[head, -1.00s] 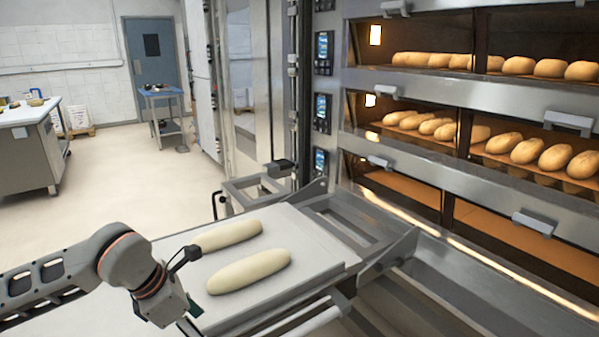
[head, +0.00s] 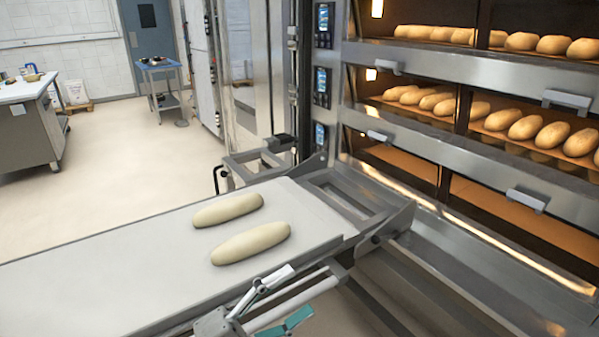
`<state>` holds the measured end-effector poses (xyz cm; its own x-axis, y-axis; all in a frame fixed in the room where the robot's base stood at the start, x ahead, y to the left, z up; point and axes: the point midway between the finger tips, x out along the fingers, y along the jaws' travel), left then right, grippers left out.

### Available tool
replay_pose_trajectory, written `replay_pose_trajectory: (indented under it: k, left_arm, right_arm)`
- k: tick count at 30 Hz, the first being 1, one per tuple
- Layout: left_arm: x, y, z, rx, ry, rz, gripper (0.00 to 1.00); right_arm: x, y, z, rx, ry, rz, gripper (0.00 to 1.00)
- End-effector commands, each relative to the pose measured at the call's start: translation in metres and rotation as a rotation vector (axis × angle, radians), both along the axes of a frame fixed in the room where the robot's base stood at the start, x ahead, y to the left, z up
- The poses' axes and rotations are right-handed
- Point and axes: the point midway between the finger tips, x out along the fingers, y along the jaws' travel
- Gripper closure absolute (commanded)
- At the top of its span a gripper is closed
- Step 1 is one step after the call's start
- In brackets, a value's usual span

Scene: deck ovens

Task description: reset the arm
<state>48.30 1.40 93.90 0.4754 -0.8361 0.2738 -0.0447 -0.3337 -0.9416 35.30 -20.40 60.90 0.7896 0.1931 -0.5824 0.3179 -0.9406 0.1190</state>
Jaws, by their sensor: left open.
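My left gripper (head: 298,292) shows at the bottom middle of the head view, with its fingers spread and teal pads visible. It is open and empty, at the near edge of the loader board (head: 100,265), close to the rail there. Most of my left arm is out of the picture. Two pale dough loaves lie side by side on the board: the far loaf (head: 227,210) and the near loaf (head: 250,243). The gripper appears apart from both. My right gripper is not in view.
The deck oven (head: 470,75) stands at right, with browned loaves on its upper two decks and an empty-looking lower deck (head: 520,222). The loader's metal frame (head: 350,200) reaches toward it. A steel worktable (head: 25,130) and small blue table (head: 160,66) stand at the back left.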

Motion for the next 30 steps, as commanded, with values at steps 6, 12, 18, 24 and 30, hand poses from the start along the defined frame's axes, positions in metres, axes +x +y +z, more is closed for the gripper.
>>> replay_pose_trajectory:
  k: [6,12,18,24,30]
  left_arm:
    - [0.018,0.078,-0.093,-0.274,0.537,0.348,0.32]
    - [-0.026,0.142,-0.207,-0.431,0.983,0.617,0.32]
    - [-0.093,0.177,-0.287,-0.516,1.293,0.795,0.32]
    - [-0.128,0.187,-0.316,-0.550,1.423,0.863,0.32]
    - [-0.131,0.188,-0.318,-0.550,1.433,0.869,0.32]
  right_arm:
    - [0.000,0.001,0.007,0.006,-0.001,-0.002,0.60]
    - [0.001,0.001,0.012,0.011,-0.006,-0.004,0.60]
    - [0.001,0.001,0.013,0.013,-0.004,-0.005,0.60]
    - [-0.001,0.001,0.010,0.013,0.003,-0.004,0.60]
    - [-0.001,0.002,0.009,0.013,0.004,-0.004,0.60]
